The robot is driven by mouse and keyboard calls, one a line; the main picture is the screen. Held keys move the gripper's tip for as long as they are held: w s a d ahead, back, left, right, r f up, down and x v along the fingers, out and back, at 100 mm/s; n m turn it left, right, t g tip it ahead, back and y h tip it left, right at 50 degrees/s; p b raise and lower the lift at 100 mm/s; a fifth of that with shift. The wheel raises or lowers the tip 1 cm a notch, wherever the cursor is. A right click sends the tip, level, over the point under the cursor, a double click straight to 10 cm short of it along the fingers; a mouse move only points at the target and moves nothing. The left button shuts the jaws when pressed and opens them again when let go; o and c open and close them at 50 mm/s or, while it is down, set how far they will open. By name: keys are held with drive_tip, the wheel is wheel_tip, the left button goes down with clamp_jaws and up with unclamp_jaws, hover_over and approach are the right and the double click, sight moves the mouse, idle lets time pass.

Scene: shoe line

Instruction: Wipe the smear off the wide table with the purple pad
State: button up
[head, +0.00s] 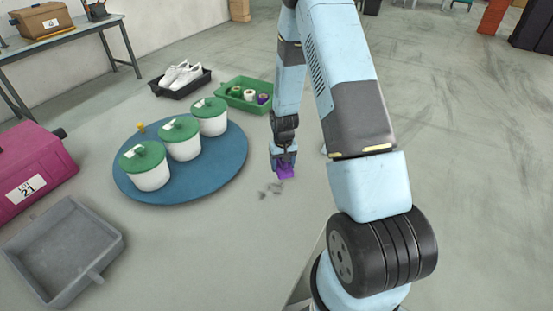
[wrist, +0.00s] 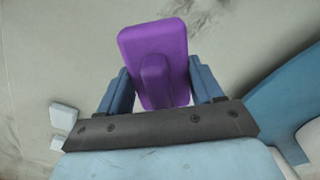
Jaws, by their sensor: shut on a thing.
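The purple pad (head: 285,171) is held in my gripper (head: 284,160) near the middle of the wide table (head: 220,235). In the wrist view the pad (wrist: 155,48) shows its purple back, with its raised grip between the two blue fingers of my gripper (wrist: 155,88). The dark smear (head: 271,189) lies on the grey table top just in front of and left of the pad in the head view. Part of the smear (wrist: 204,14) shows past the pad in the wrist view. I cannot tell whether the pad touches the table.
A blue round mat (head: 215,180) with three green-lidded white pots stands left of my gripper. Behind are a green tray (head: 232,104) and a black tray (head: 170,91) with white shoes. A grey bin (head: 60,262) and magenta case (head: 25,170) are at left.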

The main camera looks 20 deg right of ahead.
drive_tip(key=shift+r, duration=0.95)
